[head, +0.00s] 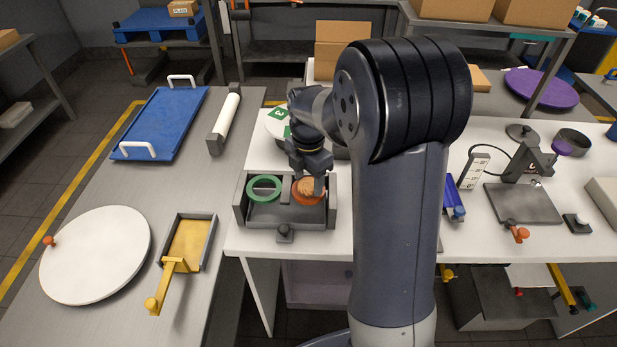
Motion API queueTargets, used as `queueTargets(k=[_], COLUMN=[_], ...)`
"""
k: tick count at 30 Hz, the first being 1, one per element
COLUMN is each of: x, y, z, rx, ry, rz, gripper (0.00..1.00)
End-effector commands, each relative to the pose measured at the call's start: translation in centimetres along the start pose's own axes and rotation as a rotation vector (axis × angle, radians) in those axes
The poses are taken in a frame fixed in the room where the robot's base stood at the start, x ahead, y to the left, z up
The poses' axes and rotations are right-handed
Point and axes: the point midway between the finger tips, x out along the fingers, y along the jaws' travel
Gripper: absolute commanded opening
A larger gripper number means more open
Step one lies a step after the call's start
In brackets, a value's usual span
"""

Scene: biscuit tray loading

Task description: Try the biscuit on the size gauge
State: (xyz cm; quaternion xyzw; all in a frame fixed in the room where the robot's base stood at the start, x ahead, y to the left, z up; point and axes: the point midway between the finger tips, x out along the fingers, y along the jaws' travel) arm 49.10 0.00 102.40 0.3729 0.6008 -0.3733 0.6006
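The size gauge looks to be the dark grey box (240,213) on the white table, with a green ring (264,188) on its left and an orange ring (297,197) on its right. A round brown biscuit (306,185) lies at the orange ring, within its outline as seen from here. Whether it rests on the ring or is held just above it is unclear. My gripper (312,187) points down right at the biscuit, with one finger showing along its right side. The other finger is hidden, so its opening does not show.
A blue tray (163,118) with white handles, a white round board (95,253) and a yellow scoop-like tool (172,272) lie on the left bench. A roller (228,116) lies behind. My arm hides part of the table right of the gauge.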

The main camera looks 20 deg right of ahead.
Motion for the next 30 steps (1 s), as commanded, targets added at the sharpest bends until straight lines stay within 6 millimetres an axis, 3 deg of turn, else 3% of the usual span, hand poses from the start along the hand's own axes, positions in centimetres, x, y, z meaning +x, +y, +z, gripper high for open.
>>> queueTargets(k=[8,17,22,30], x=[0.0,-0.3,-2.5,-8.0], y=[0.0,0.0,0.1,0.1], z=[0.0,0.0,0.0,0.0], rx=[0.0,0.0,0.0,0.0], ry=[0.0,0.0,-0.002,-0.002], rz=[0.0,0.001,0.005,0.004], gripper=[0.75,0.76,0.76,0.76])
